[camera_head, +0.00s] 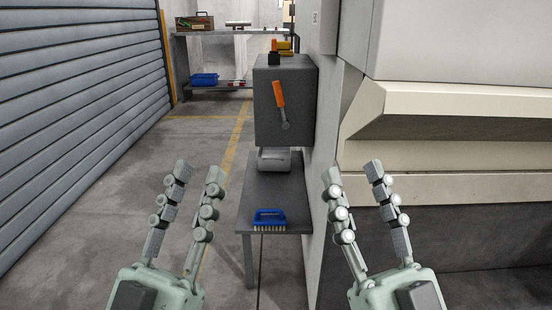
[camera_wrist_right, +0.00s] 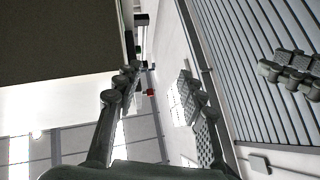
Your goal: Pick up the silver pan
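A silver item (camera_head: 273,160), perhaps the pan, is on the narrow grey table (camera_head: 275,190), low in front of the dark grey box (camera_head: 285,105). It is small in the head view, and I cannot make out a handle. My left gripper (camera_head: 197,172) is open and empty, to the left of the table and nearer to me. My right gripper (camera_head: 352,172) is open and empty, to the right of the table by the wall; its spread fingers also show in the right wrist view (camera_wrist_right: 158,80). The wrist view does not show the silver item.
A blue brush (camera_head: 268,217) lies on the table's near end. An orange-handled tool (camera_head: 280,104) is at the box's front. A ribbed shutter (camera_head: 80,100) is at left, a beige ledge (camera_head: 440,130) at right. The floor left of the table is free.

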